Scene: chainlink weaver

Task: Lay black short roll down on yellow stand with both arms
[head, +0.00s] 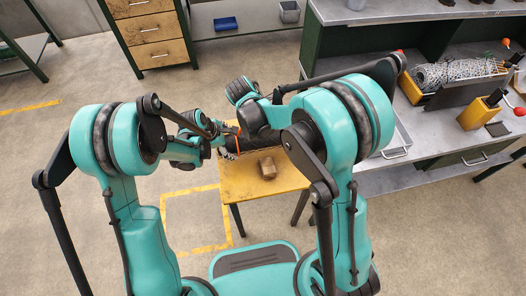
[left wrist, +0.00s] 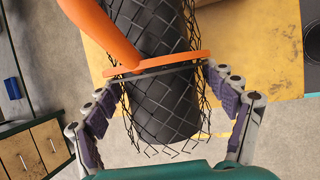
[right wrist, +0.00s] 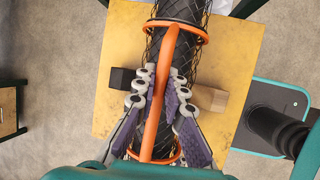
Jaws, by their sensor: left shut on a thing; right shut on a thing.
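The black short roll (left wrist: 170,85) is a dark cylinder wrapped in wire mesh with orange rings and an orange bar. It lies level over the yellow stand (head: 240,187); whether it touches the supports is hidden. In the left wrist view, my left gripper (left wrist: 164,82) has its fingers on either side of the roll's end, at an orange ring. In the right wrist view, my right gripper (right wrist: 164,77) is shut around the orange bar above the roll (right wrist: 180,55). In the head view my right fingers are hidden by the arm.
A wooden block (head: 267,167) and a dark block (right wrist: 122,80) sit on the stand beside the roll. A grey workbench (head: 420,160) at the right carries a mesh roll (head: 450,72) and a yellow tool holder (head: 478,115). A drawer cabinet (head: 150,35) stands behind.

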